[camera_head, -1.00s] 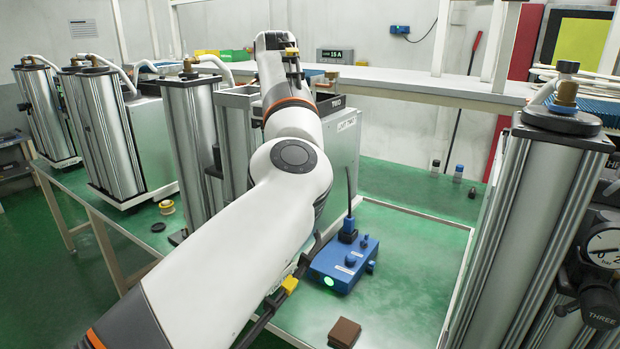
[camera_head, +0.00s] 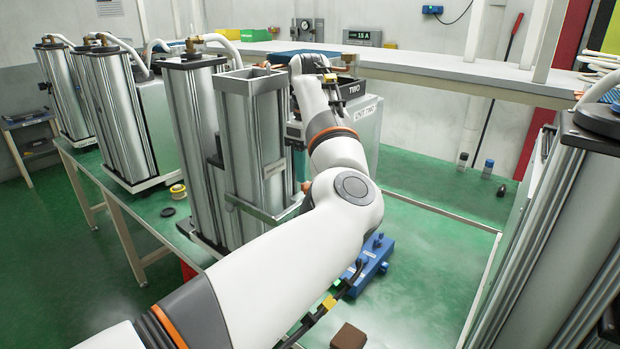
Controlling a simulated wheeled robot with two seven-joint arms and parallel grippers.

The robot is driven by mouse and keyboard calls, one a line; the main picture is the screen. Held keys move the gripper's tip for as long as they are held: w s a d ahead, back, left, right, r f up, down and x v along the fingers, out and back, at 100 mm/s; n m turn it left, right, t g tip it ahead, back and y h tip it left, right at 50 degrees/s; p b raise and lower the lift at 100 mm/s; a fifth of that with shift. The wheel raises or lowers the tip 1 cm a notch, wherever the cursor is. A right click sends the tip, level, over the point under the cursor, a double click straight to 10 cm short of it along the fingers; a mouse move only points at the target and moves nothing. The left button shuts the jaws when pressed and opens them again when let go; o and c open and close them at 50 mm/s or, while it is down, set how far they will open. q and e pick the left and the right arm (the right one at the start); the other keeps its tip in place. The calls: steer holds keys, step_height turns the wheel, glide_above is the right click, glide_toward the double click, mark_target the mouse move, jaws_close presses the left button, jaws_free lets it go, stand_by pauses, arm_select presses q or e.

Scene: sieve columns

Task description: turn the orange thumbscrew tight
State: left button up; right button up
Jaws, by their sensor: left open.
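My left arm reaches from the bottom left up to the grey box marked TWO (camera_head: 354,90). My left gripper (camera_head: 310,66) is at the far end, by the left side of that box; its fingers are mostly hidden by the wrist. A small orange-brown piece (camera_head: 306,187) shows at the right side of the open square column (camera_head: 252,140), just left of my forearm. It may be the thumbscrew, but it is too small and partly covered to be sure. I cannot see the gripper touching it. My right gripper is not in view.
Closed silver columns (camera_head: 198,120) stand left of the open one on the green bench. A blue box (camera_head: 372,262) and a brown block (camera_head: 349,336) lie below my arm. Another column (camera_head: 555,240) stands close at the right. A white shelf (camera_head: 440,72) crosses behind.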

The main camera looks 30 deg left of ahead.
arm_select(q)
step_height(320, 180, down, 3)
steer(key=shift+s+f, duration=0.1)
steer(key=shift+f, duration=0.25)
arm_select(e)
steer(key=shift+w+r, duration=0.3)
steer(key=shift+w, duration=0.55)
arm_select(q)
steer(key=c, duration=1)
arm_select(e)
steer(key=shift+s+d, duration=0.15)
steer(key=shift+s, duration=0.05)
arm_select(q)
steer(key=shift+m, duration=0.3)
steer(key=m, duration=0.3)
steer(key=shift+m, duration=0.3)
steer(key=m, duration=0.4)
steer(key=shift+m, duration=0.3)
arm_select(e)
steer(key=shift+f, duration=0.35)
